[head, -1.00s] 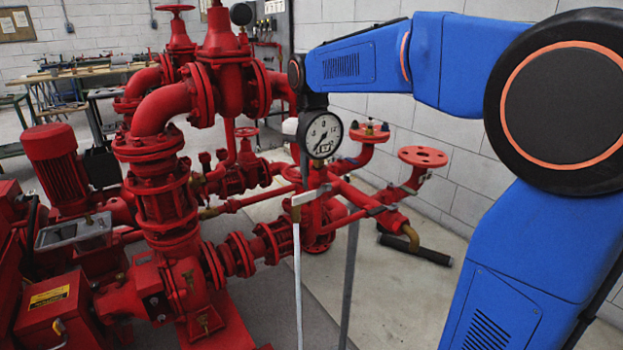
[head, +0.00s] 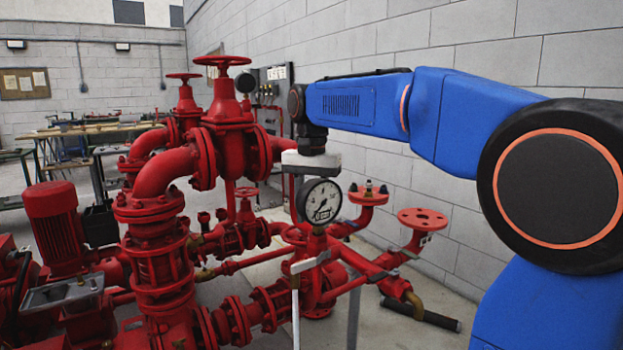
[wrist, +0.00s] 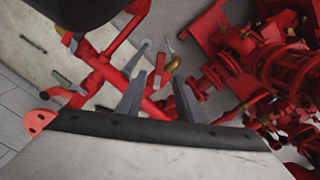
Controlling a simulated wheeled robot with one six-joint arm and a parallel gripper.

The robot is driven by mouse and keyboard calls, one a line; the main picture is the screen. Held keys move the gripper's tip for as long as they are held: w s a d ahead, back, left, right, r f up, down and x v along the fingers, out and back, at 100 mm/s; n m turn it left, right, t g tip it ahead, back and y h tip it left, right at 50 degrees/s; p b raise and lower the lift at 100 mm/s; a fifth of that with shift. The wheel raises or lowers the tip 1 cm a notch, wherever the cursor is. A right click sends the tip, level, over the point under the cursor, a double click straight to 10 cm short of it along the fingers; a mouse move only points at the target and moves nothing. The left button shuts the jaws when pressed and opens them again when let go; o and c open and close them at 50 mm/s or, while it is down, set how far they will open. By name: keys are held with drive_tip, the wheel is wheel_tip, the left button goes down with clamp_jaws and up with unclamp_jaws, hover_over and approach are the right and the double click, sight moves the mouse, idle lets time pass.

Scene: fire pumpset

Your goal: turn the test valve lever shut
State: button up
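A pale grey lever (head: 309,262) sits on the red pipework just below the pressure gauge. It looks like the test valve lever, but I cannot tell for sure, as smaller grey handles (head: 388,275) sit on a branch to its right. My gripper (wrist: 159,76) points down over the red pipes. In the wrist view its two grey fingers stand apart with no lever clearly held between them. A pale lever (wrist: 137,57) shows just beyond the fingertips. In the head view my gripper's white body shows above the gauge, which partly hides the fingers.
The round pressure gauge (head: 319,200) stands close in front of my gripper. A red round flange (head: 422,218) rises at the right. Large red pipes and a handwheel (head: 222,60) stand at the left. A block wall (head: 460,130) runs behind the arm.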

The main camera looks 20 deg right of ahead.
wheel_tip(320, 180, up, 9)
idle(0.3)
drive_tip(key=c, duration=0.6)
drive_tip(key=shift+w+a+f, duration=0.1)
drive_tip(key=shift+a+f, duration=0.1)
drive_tip(key=shift+a, duration=0.05)
clamp_jaws()
drive_tip(key=w+a+f+m+h, duration=0.1)
drive_tip(key=w+a+f+h, duration=0.2)
drive_tip(key=a+f+h, duration=0.6)
drive_tip(key=shift+y, duration=0.8)
drive_tip(key=x, duration=0.6)
drive_tip(key=s+a+f+x, duration=0.1)
drive_tip(key=x, duration=0.2)
drive_tip(key=shift+s+d+f, duration=0.1)
drive_tip(key=shift+f, duration=0.1)
drive_tip(key=shift+s+d, duration=0.4)
drive_tip(key=shift+d, duration=0.15)
